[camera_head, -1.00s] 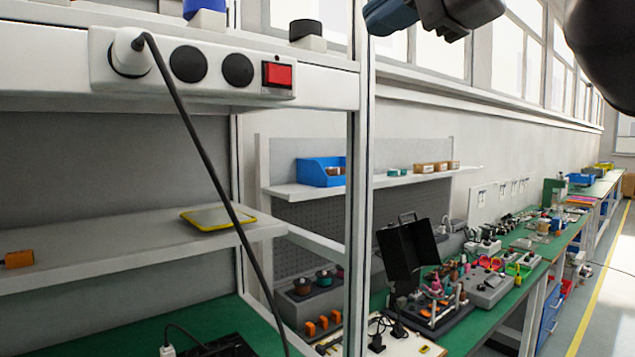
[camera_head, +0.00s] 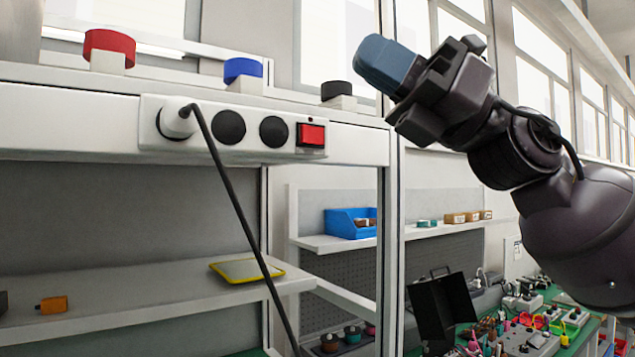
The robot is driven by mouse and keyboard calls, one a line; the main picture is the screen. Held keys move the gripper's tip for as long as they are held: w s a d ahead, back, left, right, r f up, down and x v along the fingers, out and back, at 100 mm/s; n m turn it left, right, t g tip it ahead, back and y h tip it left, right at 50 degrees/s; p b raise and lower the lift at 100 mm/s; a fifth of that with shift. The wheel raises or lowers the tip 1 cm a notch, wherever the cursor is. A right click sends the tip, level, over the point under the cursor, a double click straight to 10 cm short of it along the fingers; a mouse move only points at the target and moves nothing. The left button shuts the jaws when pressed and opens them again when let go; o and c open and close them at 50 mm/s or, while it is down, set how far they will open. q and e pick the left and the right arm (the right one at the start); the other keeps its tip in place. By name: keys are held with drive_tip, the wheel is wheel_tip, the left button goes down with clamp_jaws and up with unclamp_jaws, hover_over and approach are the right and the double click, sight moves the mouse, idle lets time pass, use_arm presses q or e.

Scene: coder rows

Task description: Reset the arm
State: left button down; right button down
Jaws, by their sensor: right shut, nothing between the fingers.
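My right arm comes in from the right edge of the head view and reaches up and to the left. Its gripper (camera_head: 385,66), with blue-grey fingers, is shut and empty. My left gripper is not in the view.
A white power strip (camera_head: 234,129) with a plug, black cable and red switch runs along the shelf beam. Red (camera_head: 109,45), blue (camera_head: 243,70) and black (camera_head: 336,91) round pieces stand above. A yellow-edged tablet (camera_head: 246,270) lies on the lower shelf. Cluttered green benches recede at right.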

drive_tip(key=w+d+f+m+t+h, duration=0.35)
drive_tip(key=w+f+m+t, duration=0.55)
drive_tip(key=m, duration=0.5)
drive_tip(key=w+d+f+m+t+h, duration=0.2)
drive_tip(key=w+d+f+m+t, duration=0.4)
drive_tip(key=f+m+t, duration=0.55)
drive_tip(key=w+d+f+m+h, duration=0.1)
drive_tip(key=d+f+m+h, duration=0.2)
drive_tip(key=f+m+h, duration=0.95)
drive_tip(key=w+d+f+m+h, duration=0.1)
drive_tip(key=d+f+m, duration=0.45)
drive_tip(key=f, duration=1.35)
drive_tip(key=s+d+f+m+g+h, duration=0.2)
drive_tip(key=s+f+m+g, duration=0.1)
drive_tip(key=s+f, duration=1.1)
drive_tip(key=s+d+f+m+g+h, duration=0.1)
drive_tip(key=s+f+m+g+h, duration=0.2)
drive_tip(key=s+f, duration=1.1)
wheel_tip(320, 180, down, 3)
drive_tip(key=shift+s+d+r+m+g, duration=0.15)
drive_tip(key=shift+d+m+g, duration=0.25)
drive_tip(key=shift+m+g, duration=0.5)
